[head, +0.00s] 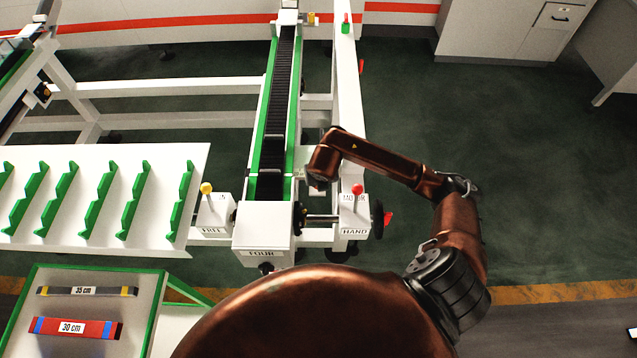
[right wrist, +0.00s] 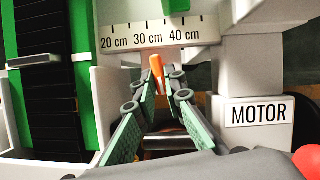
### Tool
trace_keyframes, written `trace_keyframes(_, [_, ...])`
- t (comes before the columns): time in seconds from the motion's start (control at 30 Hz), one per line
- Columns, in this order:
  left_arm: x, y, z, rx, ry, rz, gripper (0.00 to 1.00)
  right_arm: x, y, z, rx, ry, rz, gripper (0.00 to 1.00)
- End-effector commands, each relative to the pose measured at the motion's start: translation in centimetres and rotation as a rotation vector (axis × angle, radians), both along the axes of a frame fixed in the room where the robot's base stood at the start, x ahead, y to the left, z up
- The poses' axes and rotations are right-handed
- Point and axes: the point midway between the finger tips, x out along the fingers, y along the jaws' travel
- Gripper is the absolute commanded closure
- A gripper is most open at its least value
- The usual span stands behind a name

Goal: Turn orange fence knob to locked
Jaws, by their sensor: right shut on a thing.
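The orange fence knob (right wrist: 157,68) shows in the right wrist view as a small upright piece, leaning slightly left. It stands just below the white scale marked 20, 30 and 40 cm (right wrist: 150,38), near the 30 cm mark. My right gripper (right wrist: 161,88) is shut on the knob, one green-padded finger on each side. In the head view my right gripper (head: 318,182) is mostly hidden under its own arm, beside the conveyor, and the knob is hidden there. My left gripper is in no view.
The black conveyor belt (head: 278,110) with green rails runs left of the gripper. A red-knobbed MOTOR/HAND box (head: 354,215) stands close on the right, and a yellow-knobbed box (head: 213,210) stands left. A white panel with green ridges (head: 82,220) lies further left.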

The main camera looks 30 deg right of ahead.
Motion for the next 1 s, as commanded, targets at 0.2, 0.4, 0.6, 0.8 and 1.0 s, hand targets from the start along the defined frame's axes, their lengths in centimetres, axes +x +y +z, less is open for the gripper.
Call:
trace_keyframes(0.2, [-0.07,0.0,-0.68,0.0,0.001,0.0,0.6,0.21,0.09,0.06,0.0,-0.004,-0.11,1.0])
trace_keyframes(0.4, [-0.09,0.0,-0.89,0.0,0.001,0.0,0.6,0.23,0.13,0.11,0.0,-0.003,-0.16,1.0])
trace_keyframes(0.6, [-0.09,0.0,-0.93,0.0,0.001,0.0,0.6,0.22,0.12,0.13,0.0,-0.003,-0.176,1.0])
trace_keyframes(0.8, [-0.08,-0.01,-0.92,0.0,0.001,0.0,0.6,0.21,0.11,0.14,0.0,-0.003,-0.176,1.0])
trace_keyframes(1.0, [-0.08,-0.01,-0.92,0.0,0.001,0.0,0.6,0.21,0.11,0.13,0.0,-0.002,-0.175,0.83])
